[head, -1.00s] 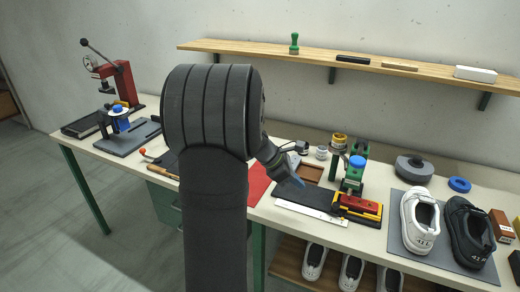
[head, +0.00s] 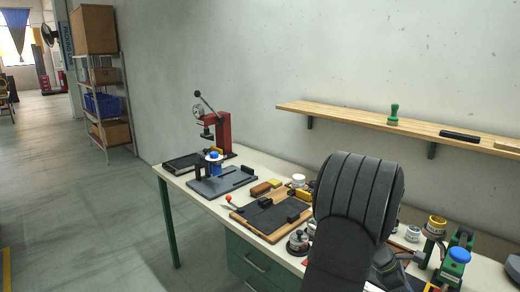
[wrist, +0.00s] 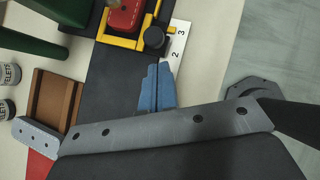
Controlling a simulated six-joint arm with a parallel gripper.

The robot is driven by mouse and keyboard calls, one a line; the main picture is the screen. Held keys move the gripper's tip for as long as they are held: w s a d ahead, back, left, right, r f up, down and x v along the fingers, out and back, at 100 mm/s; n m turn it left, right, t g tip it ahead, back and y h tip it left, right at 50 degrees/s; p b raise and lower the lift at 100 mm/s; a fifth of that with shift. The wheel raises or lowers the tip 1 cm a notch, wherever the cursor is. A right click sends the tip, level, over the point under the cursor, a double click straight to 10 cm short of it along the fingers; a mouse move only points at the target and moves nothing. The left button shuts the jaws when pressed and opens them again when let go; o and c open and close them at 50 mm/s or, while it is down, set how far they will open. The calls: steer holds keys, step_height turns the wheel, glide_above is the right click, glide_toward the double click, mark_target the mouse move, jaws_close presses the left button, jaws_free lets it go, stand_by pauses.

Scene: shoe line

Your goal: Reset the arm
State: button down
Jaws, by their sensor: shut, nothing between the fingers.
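My gripper (wrist: 157,88) shows in the wrist view with its two blue fingers together and nothing between them. It is over a dark mat (wrist: 108,70), beside a white ruler (wrist: 181,40) and just below a red and yellow fixture (wrist: 124,20) in the picture. I cannot tell how high the fingers are above the mat. In the head view my dark arm stands at the lower right and the fingertips cannot be made out.
The wrist view shows a brown tray (wrist: 52,98) at left. In the head view, a red press (head: 222,130), a grey fixture (head: 222,183) and a wooden-edged board (head: 270,216) stand on the bench. A wooden shelf (head: 350,115) runs along the wall. Floor at left is clear.

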steer(key=shift+s+d+f, duration=0.1)
steer(key=shift+s+d, duration=0.15)
steer(key=shift+d, duration=0.35)
steer(key=shift+s+d+f, duration=0.1)
steer(key=shift+s+d, duration=0.15)
steer(key=shift+d, duration=0.35)
steer(key=c, duration=2.1)
jaws_free()
steer(key=shift+c, duration=0.2)
steer(key=o, duration=0.4)
steer(key=shift+r, duration=0.35)
steer(key=shift+c, duration=0.2)
steer(key=o, duration=1.8)
steer(key=shift+n+h, duration=0.3)
steer(key=shift+h, duration=0.2)
steer(key=w+a+r, duration=0.1)
steer(key=r, duration=0.3)
steer(key=a+r, duration=0.2)
steer(key=r, duration=0.2)
steer(key=w+a+r, duration=0.1)
steer(key=a+r, duration=0.1)
steer(key=r, duration=0.2)
steer(key=shift+w+r, duration=0.3)
steer(key=shift+w, duration=0.05)
steer(key=x, duration=0.9)
steer(key=shift+d+f, duration=0.15)
steer(key=shift+f, duration=0.05)
steer(key=v, duration=1)
